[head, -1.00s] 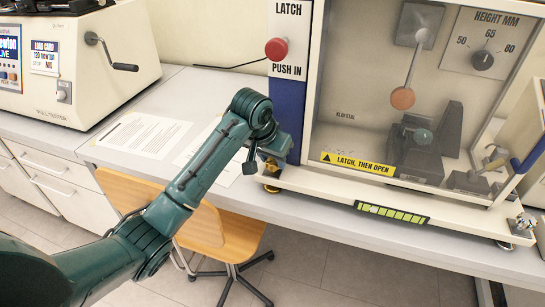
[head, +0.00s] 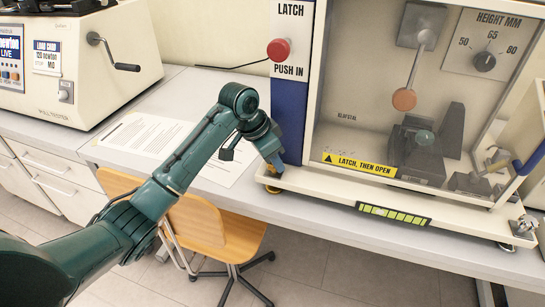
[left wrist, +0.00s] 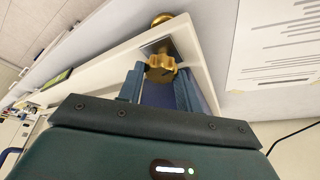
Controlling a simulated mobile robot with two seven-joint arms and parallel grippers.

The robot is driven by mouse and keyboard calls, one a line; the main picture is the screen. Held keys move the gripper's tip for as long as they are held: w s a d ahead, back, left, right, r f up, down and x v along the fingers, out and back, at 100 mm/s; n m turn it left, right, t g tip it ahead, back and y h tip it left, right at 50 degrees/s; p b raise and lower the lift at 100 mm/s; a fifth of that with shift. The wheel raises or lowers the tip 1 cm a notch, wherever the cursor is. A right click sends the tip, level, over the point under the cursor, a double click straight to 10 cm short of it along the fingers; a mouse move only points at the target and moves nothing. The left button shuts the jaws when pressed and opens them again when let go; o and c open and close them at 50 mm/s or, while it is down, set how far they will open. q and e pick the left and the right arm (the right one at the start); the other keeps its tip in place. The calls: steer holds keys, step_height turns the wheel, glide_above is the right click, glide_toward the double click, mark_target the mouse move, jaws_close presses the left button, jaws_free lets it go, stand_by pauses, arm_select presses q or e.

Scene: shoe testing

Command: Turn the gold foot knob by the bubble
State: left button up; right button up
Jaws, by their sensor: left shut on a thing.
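The gold foot knob (left wrist: 161,66) is at the near left corner of the tester's cream base. In the left wrist view it has a lobed rim and lies between my two finger tips. In the head view only a bit of gold (head: 272,189) shows beneath my left gripper (head: 274,168), which hides the rest. My left gripper is shut on the knob, pointing down at the corner. The bubble level (head: 393,214) is a dark-framed strip with a yellow-green vial on the base's front edge. The bubble's exact position is too small to tell. My right gripper is out of view.
The clear-fronted tester cabinet (head: 315,95) stands above the base, with a red latch button (head: 278,50) at left. Paper sheets (head: 150,138) lie on the bench. A wooden chair (head: 240,240) is below my left arm. A cream machine (head: 110,90) stands at far left.

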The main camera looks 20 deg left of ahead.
arm_select(q)
steer(key=shift+r, duration=0.15)
steer(key=o, duration=0.7)
steer(key=b+v, duration=0.1)
steer(key=v, duration=1.2)
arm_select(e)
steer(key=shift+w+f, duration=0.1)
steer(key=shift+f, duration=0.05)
arm_select(q)
steer(key=shift+a, duration=0.1)
